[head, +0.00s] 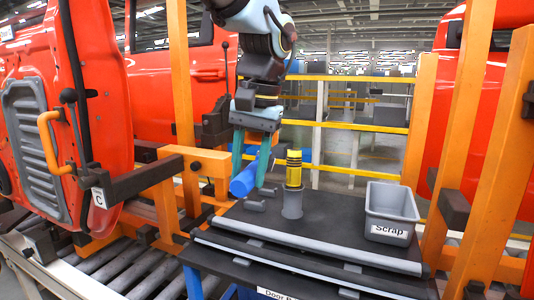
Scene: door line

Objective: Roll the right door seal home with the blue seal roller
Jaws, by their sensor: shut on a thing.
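My gripper (252,172) hangs over the left back part of the dark table, its teal fingers pointing down. It is shut on the blue seal roller (243,182), a blue cylinder that shows between and beside the fingers. The fingers hide part of the roller. A red door (103,58) stands at the left, with a grey inner panel and an orange handle. A black strip (76,95), which looks like a door seal, runs down it, well left of my gripper. I cannot tell whether it is the right door seal.
The dark table (340,210) carries a grey cup (292,204) with a yellow-and-black cylinder (293,168) upright in it. A grey Scrap bin (391,211) stands at the right. Long grey and black strips (310,245) lie along the front. Orange posts (466,140) flank the table.

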